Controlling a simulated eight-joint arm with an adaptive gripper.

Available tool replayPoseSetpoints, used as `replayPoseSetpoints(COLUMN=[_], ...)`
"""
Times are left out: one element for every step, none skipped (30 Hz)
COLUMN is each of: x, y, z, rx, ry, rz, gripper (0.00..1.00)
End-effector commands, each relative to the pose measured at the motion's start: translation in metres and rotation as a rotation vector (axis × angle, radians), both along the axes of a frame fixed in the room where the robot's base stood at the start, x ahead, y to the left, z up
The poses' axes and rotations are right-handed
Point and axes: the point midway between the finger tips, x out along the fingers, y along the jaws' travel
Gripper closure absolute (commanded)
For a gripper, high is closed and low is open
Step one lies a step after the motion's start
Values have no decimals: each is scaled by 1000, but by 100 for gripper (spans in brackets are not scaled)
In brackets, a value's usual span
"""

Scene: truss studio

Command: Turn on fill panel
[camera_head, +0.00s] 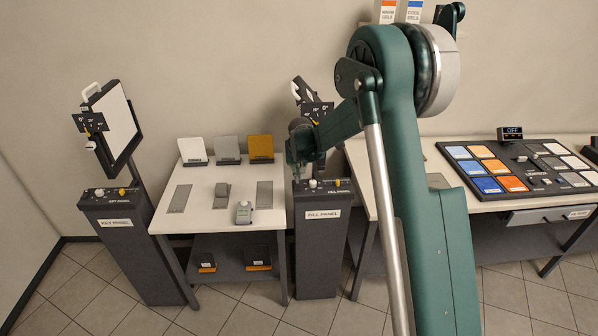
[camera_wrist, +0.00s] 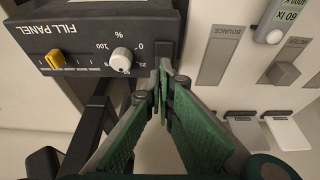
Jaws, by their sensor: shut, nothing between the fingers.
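The fill panel's control box (camera_head: 322,212) stands on a dark pedestal at the middle of the head view, labelled FILL PANEL. Its top face has a white knob (camera_head: 313,183) and a yellow control (camera_head: 337,183). In the wrist view the box appears upside down, with the white knob (camera_wrist: 121,60) by a scale from 0 to 100 and the yellow control (camera_wrist: 55,60) on a ticked strip. My gripper (camera_head: 296,172) is above the box. In the wrist view its green-padded fingers (camera_wrist: 164,72) are shut and empty, beside the box's knob end; contact cannot be told. The fill panel's lamp is mostly hidden behind my arm.
A white table (camera_head: 205,222) left of the box holds sample cards, grey plates and a small meter (camera_head: 243,212). The key panel (camera_head: 112,222) stands further left. A right-hand table holds a coloured swatch board (camera_head: 515,168) and a display reading OFF (camera_head: 511,133).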

Motion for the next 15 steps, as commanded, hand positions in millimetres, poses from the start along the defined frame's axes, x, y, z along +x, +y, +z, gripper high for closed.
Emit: replayPoseSetpoints(x=[2, 3, 4, 4, 5, 6, 6, 6, 7, 7, 7, 7, 7, 7, 7], y=[0, 0, 0, 0, 0, 0, 0, 0, 0, 0, 0, 0, 0, 0, 0], z=[-4, -7, -9, -11, -13, -15, -17, -18, -19, -20, -20, -20, -21, -21, -21], rx=[0, 0, 0, 0, 0, 0, 0, 0, 0, 0, 0, 0, 0, 0, 0], ry=[0, 0, 0, 0, 0, 0, 0, 0, 0, 0, 0, 0, 0, 0, 0], rz=[0, 0, 0, 0, 0, 0, 0, 0, 0, 0, 0, 0, 0, 0, 0], gripper=[100, 100, 100, 100, 100, 100, 100, 100, 100, 100, 100, 100, 100, 100, 100])
